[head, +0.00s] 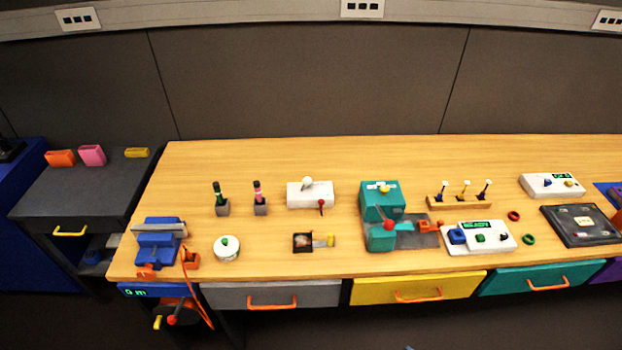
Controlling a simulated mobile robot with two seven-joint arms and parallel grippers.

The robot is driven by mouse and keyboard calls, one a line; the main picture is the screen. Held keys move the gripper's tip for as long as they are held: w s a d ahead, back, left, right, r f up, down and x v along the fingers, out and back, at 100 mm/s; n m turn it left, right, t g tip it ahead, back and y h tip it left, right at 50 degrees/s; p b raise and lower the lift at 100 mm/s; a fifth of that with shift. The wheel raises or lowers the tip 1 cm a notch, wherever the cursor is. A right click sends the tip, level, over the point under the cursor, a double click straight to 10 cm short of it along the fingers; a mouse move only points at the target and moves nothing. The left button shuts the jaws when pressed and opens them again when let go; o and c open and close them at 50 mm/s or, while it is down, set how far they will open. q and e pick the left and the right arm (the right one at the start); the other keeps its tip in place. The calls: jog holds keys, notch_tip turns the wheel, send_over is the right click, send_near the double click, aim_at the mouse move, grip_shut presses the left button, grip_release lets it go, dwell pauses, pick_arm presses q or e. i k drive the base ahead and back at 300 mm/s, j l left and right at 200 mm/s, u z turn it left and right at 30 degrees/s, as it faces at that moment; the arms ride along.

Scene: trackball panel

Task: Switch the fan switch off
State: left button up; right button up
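No device carries a label that I can read as a fan switch, so I cannot tell which one it is. A white box (298,196) with a white ball on top and a red lever (321,205) at its front stands mid-table. A white panel (500,240) with a green display and a blue block stands at the front right. Switch positions are too small to read. Neither of my grippers shows in the head view.
The wooden table (300,160) is clear along its back. A teal machine (381,203), a blue vise (157,248), a round white device (227,254) and a dark board (580,237) stand on it. Drawers with orange handles (272,302) line the front.

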aim_at(306, 181)
jog(key=i+u, duration=0.1)
jog(key=u, duration=0.25)
jog(key=i+j+u, duration=0.1)
jog(key=u, duration=0.25)
jog(key=i+u, duration=0.15)
jog(key=u, duration=0.2)
